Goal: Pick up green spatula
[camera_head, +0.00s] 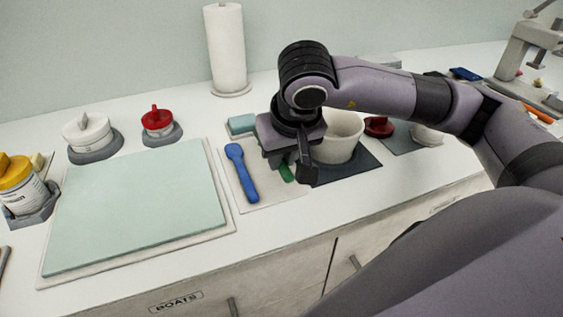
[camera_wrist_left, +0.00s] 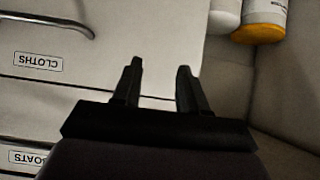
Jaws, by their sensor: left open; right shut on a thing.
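The green spatula (camera_head: 286,173) lies by the white mat, right of the blue spatula (camera_head: 241,172). Most of it is hidden under my right gripper (camera_head: 292,172). My right gripper points down and is shut on the green spatula, low over the counter. My left gripper (camera_wrist_left: 158,88) shows only in the left wrist view. It is open and empty, in front of the drawer fronts.
A white bowl (camera_head: 341,137) on a dark mat stands right beside my right gripper. A pale green board (camera_head: 135,205) covers the counter's left. Drawers lie below the front edge.

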